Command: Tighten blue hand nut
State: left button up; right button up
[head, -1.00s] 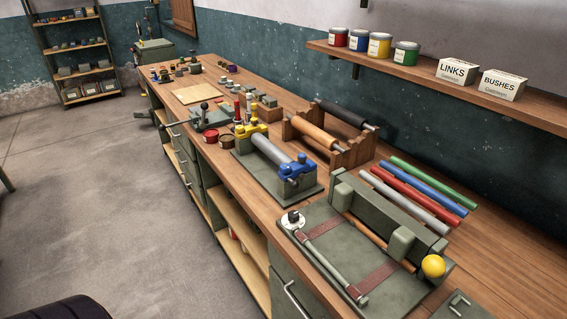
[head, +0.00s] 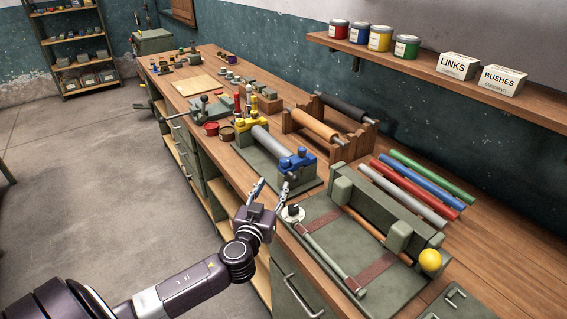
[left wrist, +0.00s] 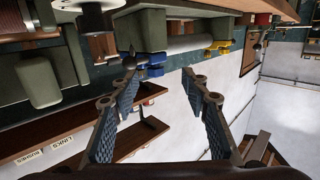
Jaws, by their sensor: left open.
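The blue clamp (head: 296,163), with blue knob-like parts on top, sits at the near end of a grey roller (head: 268,144) on a green base plate. Which of its parts is the hand nut is too small to tell. A yellow clamp (head: 247,126) holds the roller's far end. My left gripper (head: 268,187) is open and empty, just in front of the blue clamp and apart from it, near the bench's front edge. In the left wrist view, the blue clamp (left wrist: 151,70) shows beyond and between the open fingers (left wrist: 160,74). My right gripper is not in view.
A green plate fixture with a round white-and-black knob (head: 292,212) and a yellow ball (head: 430,260) lies to the right. A wooden roller rack (head: 322,132) stands behind. Coloured rods (head: 430,176) lie at right. The floor at left is clear.

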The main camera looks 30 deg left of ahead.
aim_at(283, 163)
pick_arm(q)
jog(key=shift+m+t+h, duration=0.3)
jog(key=shift+t+h, duration=0.2)
jog(key=shift+t, duration=0.1)
jog(key=w, duration=0.3)
jog(key=w+a+r+p, duration=0.1)
jog(key=w, duration=0.2)
jog(key=w+a+r+p, duration=0.1)
jog(key=w, duration=0.1)
jog(key=shift+w+a+r, duration=0.15)
jog(key=shift+w+r, duration=0.05)
jog(key=shift+w, duration=0.2)
jog(key=shift+w+a+f, duration=0.1)
jog(key=shift+w, duration=0.4)
jog(key=shift+c, duration=0.4)
